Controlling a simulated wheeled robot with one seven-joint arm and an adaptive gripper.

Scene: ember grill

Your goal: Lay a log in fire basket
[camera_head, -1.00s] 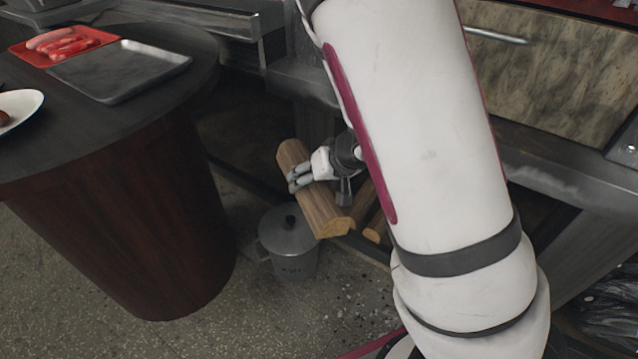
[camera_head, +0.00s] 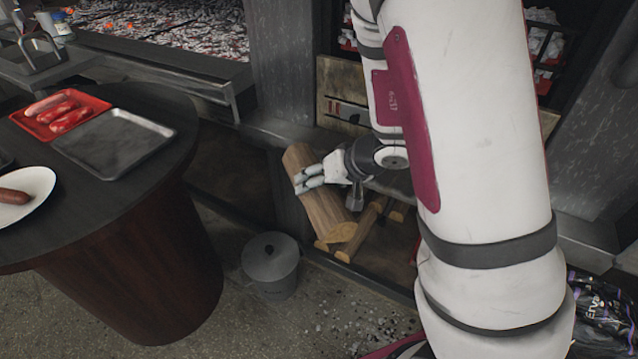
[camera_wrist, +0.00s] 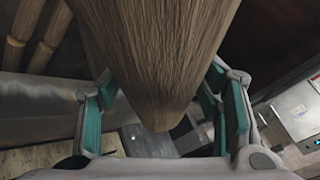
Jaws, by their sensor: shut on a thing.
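My gripper (camera_head: 318,178) is shut around the upper part of a split brown log (camera_head: 326,207), its fingers lying across the bark. The log is tilted, its pale cut end toward me, above other logs (camera_head: 362,228) in the low bay. In the wrist view the held log (camera_wrist: 155,60) fills the upper middle, between the teal finger pads. A dark barred frame with pale lumps and a red glow (camera_head: 543,45) is at the upper right, partly hidden behind my arm; it looks like the fire basket.
A round dark counter (camera_head: 150,190) at left carries a metal tray (camera_head: 115,143), a red sausage tray (camera_head: 48,112) and a plate (camera_head: 40,184). A bed of embers (camera_head: 165,38) is at the back. A black bag (camera_head: 600,310) lies lower right.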

